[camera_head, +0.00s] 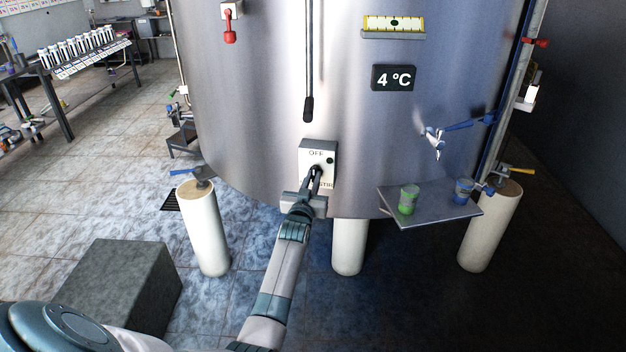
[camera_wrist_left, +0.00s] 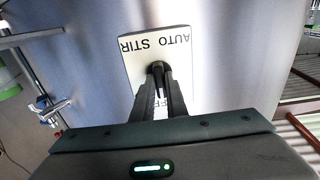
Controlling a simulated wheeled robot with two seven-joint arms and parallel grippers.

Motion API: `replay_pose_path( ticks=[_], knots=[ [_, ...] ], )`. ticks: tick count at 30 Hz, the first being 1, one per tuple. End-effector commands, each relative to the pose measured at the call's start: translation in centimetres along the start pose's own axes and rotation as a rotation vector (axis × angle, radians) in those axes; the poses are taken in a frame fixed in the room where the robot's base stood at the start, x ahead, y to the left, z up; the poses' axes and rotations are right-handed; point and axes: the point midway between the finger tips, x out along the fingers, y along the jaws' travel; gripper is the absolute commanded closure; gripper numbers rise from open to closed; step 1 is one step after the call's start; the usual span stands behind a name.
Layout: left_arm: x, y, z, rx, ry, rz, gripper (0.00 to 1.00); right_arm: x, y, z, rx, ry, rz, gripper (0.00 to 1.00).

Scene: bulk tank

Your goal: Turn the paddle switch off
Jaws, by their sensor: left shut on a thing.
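The switch box (camera_head: 318,150) is a pale plate on the front of the steel tank, with OFF at its top and a partly covered STIR at its bottom. In the left wrist view the plate (camera_wrist_left: 137,48) appears upside down and reads AUTO STIR. My left gripper (camera_head: 316,178) reaches up from below, its fingers at the middle of the plate. In the wrist view the fingers (camera_wrist_left: 159,85) are shut on the dark paddle (camera_wrist_left: 157,67), which they mostly hide. Which way the paddle points I cannot tell. My right gripper is not in view.
A black-ended rod (camera_head: 308,108) hangs above the switch. A small shelf (camera_head: 440,212) at the right holds a green cup (camera_head: 408,199) and a blue cup (camera_head: 462,191). Pale legs (camera_head: 205,230) stand under the tank. A grey block (camera_head: 125,285) sits on the floor at the left.

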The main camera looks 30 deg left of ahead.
Motion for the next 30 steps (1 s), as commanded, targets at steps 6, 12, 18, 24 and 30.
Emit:
replay_pose_path(
  ticks=[6,12,18,24,30],
  knots=[
    [0.0,0.0,0.2,-0.001,-0.004,0.0,1.0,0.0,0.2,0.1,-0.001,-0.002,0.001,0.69],
    [0.0,0.0,0.2,0.0,-0.003,0.0,0.69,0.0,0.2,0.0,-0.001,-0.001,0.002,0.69],
    [0.0,0.0,0.1,0.0,-0.002,0.0,0.69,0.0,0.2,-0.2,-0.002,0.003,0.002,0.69],
    [-0.4,0.0,0.1,0.001,-0.001,0.0,0.69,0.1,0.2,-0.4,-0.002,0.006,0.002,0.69],
    [-1.9,0.0,0.2,0.0,-0.002,0.0,0.69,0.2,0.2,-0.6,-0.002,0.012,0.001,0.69]
  ],
)
